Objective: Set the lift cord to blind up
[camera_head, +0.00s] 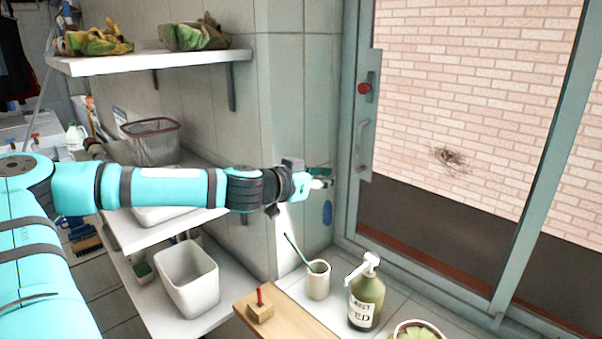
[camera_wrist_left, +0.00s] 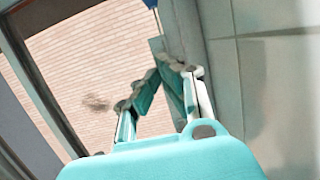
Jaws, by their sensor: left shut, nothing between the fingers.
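My left gripper (camera_head: 321,179) reaches across from the left to the tiled wall corner beside the window frame. It also shows in the left wrist view (camera_wrist_left: 168,72), its fingers brought together with nothing seen between them. I cannot make out a lift cord clearly in either view. A blue oval piece (camera_head: 327,213) is on the narrow wall just below the gripper; I cannot tell if it belongs to the cord. A blue bit (camera_wrist_left: 150,3) shows at the top edge of the wrist view. No blind is visible over the window (camera_head: 460,110). My right gripper is out of view.
A red knob (camera_head: 364,88) and handle (camera_head: 366,145) are on the window frame. Shelves (camera_head: 150,62) hold bins at left.

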